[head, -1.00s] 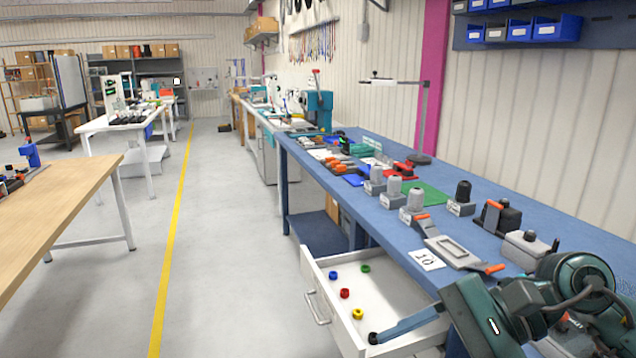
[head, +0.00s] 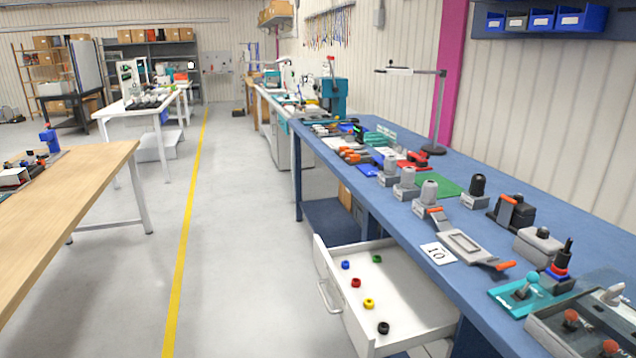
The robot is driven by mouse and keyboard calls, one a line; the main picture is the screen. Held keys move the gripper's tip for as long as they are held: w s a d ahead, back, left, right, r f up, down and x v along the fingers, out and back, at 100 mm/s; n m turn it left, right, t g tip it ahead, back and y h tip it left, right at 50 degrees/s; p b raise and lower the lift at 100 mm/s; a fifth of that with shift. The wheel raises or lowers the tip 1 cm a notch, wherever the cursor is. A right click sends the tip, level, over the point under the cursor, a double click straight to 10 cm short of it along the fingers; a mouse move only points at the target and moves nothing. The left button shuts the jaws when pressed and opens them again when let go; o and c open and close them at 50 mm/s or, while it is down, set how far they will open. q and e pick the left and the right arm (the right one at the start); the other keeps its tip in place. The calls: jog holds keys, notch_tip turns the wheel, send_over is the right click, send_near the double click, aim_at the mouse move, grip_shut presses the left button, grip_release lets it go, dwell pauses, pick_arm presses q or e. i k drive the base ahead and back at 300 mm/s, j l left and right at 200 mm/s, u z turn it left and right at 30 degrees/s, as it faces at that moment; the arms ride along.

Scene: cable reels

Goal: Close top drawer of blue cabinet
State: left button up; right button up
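The blue workbench cabinet (head: 400,190) runs along the right side of the head view. Its white top drawer (head: 331,279) stands pulled out at the near end, with a silver handle (head: 325,298) on its front. Inside the drawer lie small reels: blue (head: 345,265), green (head: 377,259), red (head: 356,282), yellow (head: 369,303) and black (head: 384,327). Neither of my grippers shows in the head view now.
The bench top holds a card marked 10 (head: 437,253), a grey fixture (head: 465,246), grey tools (head: 405,184) and a teal joystick box (head: 527,290). A wooden table (head: 90,185) stands at left. The floor (head: 240,230) between is clear.

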aim_at(417, 313)
jog(key=i+j+z, duration=0.15)
jog(key=z, duration=0.2)
jog(key=i+j+z, duration=0.1)
jog(key=j+z, duration=0.2)
jog(key=i+l+z, duration=0.25)
jog(key=i+z, duration=0.2)
jog(key=k, duration=0.05)
